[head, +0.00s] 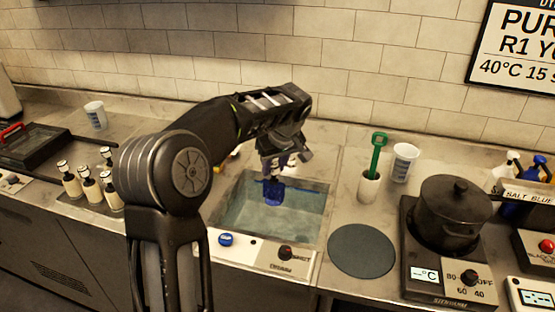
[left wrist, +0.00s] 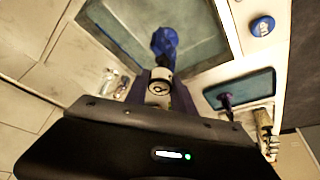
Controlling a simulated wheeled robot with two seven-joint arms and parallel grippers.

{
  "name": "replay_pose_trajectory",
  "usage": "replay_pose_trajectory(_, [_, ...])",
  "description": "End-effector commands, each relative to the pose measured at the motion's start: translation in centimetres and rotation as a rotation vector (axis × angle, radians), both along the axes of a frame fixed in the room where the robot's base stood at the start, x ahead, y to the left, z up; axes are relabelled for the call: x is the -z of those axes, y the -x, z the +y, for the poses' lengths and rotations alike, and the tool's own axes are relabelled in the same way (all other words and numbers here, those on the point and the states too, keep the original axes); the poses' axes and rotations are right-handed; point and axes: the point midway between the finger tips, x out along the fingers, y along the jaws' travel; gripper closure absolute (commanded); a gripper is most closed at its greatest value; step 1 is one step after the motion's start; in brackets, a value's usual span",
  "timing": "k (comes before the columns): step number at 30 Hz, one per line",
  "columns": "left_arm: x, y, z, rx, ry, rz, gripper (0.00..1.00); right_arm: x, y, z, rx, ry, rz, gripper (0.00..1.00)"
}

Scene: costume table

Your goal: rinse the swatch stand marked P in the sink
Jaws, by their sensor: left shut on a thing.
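My left gripper (head: 283,162) is over the sink (head: 325,212), pointing down, and is shut on a swatch stand. The stand's lower part is a dark blue swatch (head: 274,193), which hangs inside the sink at or in the water; I cannot tell how deep. In the left wrist view the stand's pale round top (left wrist: 159,88) sits between the fingers, with the blue swatch (left wrist: 164,42) beyond it over the sink. A mark on the top is too small to read. My right gripper is not in view.
Several cream swatch stands (head: 88,187) stand left of my arm. A green-handled tool in a white holder (head: 369,187), a white cup (head: 405,162), a round dark mat (head: 361,250) and a pot on a hotplate (head: 452,213) are right of the sink.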

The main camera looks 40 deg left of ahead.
Motion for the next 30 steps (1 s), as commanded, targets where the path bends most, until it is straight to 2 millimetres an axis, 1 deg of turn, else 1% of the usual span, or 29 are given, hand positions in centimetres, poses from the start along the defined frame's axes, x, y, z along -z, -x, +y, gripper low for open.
replay_pose_trajectory(4, [-0.1, -0.2, 0.0, -0.037, 0.0, -0.002, 1.0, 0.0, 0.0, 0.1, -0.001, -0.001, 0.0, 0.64])
replay_pose_trajectory(11, [-0.1, -0.2, 0.0, -0.036, 0.0, -0.002, 1.0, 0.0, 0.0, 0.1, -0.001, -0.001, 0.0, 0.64])
replay_pose_trajectory(17, [0.3, -0.2, 0.0, -0.035, -0.001, -0.001, 1.0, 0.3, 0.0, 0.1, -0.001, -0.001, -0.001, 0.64])
replay_pose_trajectory(23, [1.6, -0.2, 0.0, -0.035, 0.0, 0.001, 1.0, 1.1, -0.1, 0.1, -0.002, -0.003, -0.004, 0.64])
replay_pose_trajectory(30, [4.1, -0.2, 0.0, -0.034, 0.0, -0.002, 1.0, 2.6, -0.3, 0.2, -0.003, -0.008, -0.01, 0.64])
